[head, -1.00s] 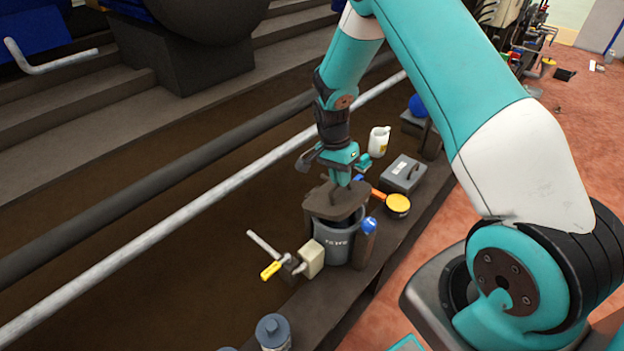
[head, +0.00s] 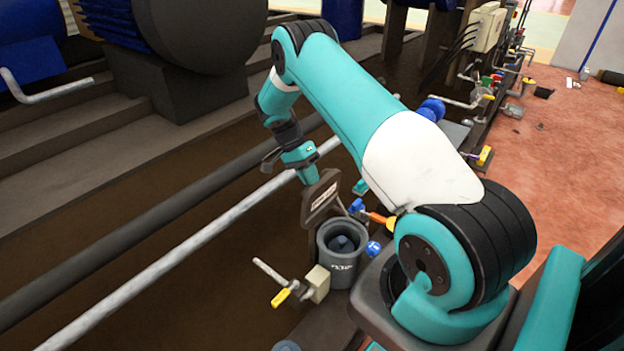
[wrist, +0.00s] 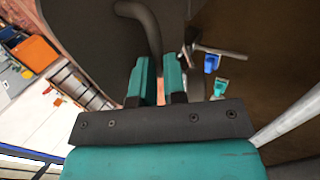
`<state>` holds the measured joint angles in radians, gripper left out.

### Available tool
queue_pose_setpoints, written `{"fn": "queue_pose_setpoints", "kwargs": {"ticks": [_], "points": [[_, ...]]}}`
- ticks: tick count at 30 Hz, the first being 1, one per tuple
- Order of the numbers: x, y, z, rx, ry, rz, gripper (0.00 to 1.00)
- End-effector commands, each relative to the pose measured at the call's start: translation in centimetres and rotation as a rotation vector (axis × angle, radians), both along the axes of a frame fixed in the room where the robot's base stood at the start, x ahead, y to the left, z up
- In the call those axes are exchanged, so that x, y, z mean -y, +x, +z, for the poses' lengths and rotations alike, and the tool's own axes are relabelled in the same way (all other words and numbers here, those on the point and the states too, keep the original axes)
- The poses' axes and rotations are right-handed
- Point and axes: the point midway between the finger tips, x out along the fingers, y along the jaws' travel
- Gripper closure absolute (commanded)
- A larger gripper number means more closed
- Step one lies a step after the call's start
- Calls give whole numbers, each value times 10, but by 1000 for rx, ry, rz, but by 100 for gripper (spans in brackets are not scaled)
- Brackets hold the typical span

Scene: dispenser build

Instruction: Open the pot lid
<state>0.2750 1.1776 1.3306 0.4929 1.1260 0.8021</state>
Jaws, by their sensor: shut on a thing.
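The grey pot (head: 342,250) stands on the dark bench in the head view, its mouth uncovered and a dark shape showing inside. Its brown lid (head: 322,197) is tilted up steeply at the pot's far side. My gripper (head: 309,178) is at the lid's upper part in the head view. The lid's dark face (wrist: 225,25) fills much of the upper wrist view. The exact contact is partly hidden by the fingers.
A valve with a yellow-tipped lever (head: 281,297) and a pale block (head: 317,284) sit left of the pot. A blue knob (head: 373,248) is at its right. An orange-handled part (head: 379,218) lies behind. A long pale pipe (head: 195,235) runs along the left.

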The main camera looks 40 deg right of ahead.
Motion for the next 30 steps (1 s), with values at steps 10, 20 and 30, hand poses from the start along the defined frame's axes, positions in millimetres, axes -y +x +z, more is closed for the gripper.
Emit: {"fn": "queue_pose_setpoints", "kwargs": {"ticks": [10,20,30], "points": [[-3,19,-34,-20,5,6,100],[-5,33,-44,-20,3,5,100],[-7,38,-47,-21,5,9,100]]}}
